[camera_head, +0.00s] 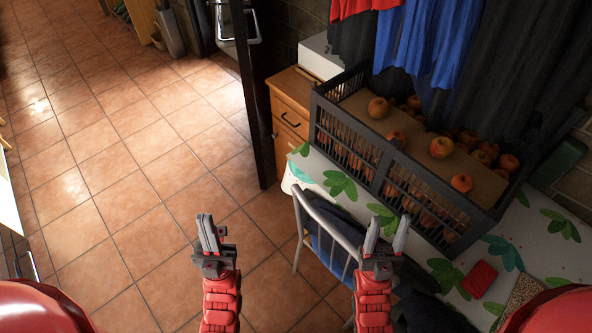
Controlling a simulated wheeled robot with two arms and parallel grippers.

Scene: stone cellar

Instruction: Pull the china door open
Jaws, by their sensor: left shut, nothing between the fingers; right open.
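I cannot make out a china door for certain in the head view. My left gripper (208,228) is over the tiled floor at the lower middle, its fingers together and empty. My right gripper (387,232) is to its right, in front of the chair and table, with its fingers apart and nothing between them. Neither gripper appears to touch anything.
A table with a leaf-patterned cloth (338,180) bears a dark crate (352,137) of apples. A metal-framed chair (326,219) stands before it. A dark post (251,95) and a wooden drawer cabinet (290,118) stand behind. Tiled floor (130,170) is clear at left.

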